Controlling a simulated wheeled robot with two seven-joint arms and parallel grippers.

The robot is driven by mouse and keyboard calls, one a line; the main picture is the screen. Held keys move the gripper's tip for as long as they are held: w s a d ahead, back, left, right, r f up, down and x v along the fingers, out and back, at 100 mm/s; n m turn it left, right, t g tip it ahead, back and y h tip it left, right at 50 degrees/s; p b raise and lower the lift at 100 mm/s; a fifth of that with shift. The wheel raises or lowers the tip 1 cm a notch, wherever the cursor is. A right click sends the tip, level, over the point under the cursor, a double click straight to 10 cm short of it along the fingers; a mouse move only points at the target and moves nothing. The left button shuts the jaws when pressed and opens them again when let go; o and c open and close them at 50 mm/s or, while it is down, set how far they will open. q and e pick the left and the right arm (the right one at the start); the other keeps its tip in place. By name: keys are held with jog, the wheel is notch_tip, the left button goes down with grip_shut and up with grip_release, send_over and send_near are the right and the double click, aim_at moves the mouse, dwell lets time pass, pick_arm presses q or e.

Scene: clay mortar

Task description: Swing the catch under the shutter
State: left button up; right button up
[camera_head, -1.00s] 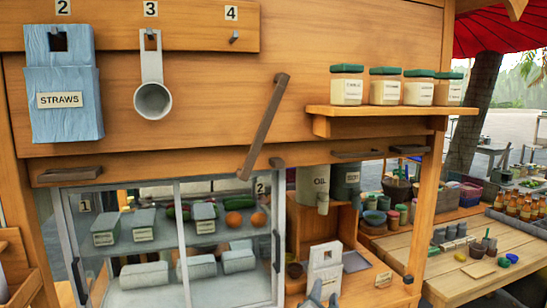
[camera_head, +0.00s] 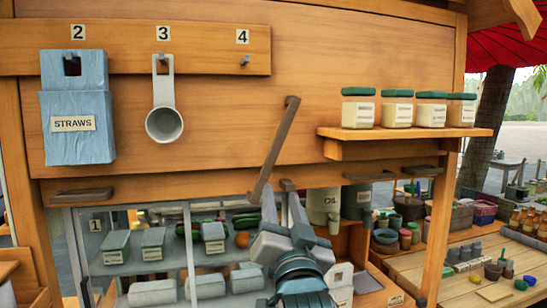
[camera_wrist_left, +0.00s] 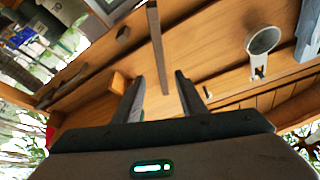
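The closed shutter (camera_head: 225,110) is a broad wooden panel. A long dark wooden bar (camera_head: 273,150), which looks like the catch, slants across its lower part, upper end to the right. A small dark block (camera_head: 288,184) sits at the shutter's lower edge, beside the bar's lower end. My left gripper (camera_head: 282,205) is just below that block, fingers pointing up, apart and empty. In the left wrist view the bar (camera_wrist_left: 157,45) stands ahead, with its near end between the lines of the open fingers (camera_wrist_left: 158,90). Contact is not visible. My right gripper is not in view.
A straws box (camera_head: 75,115) and a metal scoop (camera_head: 164,110) hang at upper left. A shelf (camera_head: 400,134) with several green-lidded jars juts out at right. A glass case (camera_head: 190,255) with trays stands below. Dark grips (camera_head: 82,196) line the shutter's lower edge.

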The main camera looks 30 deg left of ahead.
pick_arm(q)
jog(key=p, duration=0.8)
send_near(273, 158)
jog(key=x, duration=0.9)
jog(key=shift+r, duration=0.2)
jog(key=shift+x, duration=0.75)
jog(key=shift+f, duration=0.15)
grip_shut()
jog(key=shift+w, duration=0.1)
